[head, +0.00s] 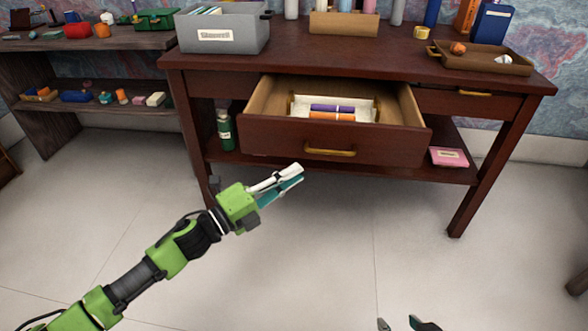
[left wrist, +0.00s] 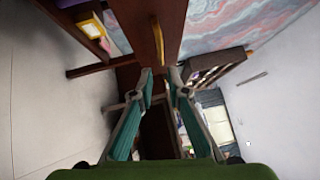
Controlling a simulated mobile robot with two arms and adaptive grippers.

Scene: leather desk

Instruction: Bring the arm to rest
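My left gripper (head: 298,175) is in front of the desk, just below the open drawer's front and left of its brass handle. Its green arm comes in from the lower left. In the left wrist view its two fingers (left wrist: 161,72) stand apart with nothing between them. My right gripper (head: 403,322) shows only as two separated fingertips at the bottom edge, with nothing visible between them; the rest is out of view.
The desk's open drawer (head: 280,146) juts out, holding a tray with purple and orange cylinders. A grey bin (head: 222,52) and brown tray (head: 440,56) sit on the desktop. A green bottle (head: 225,130) and pink box (head: 449,157) are below. The floor in front is clear.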

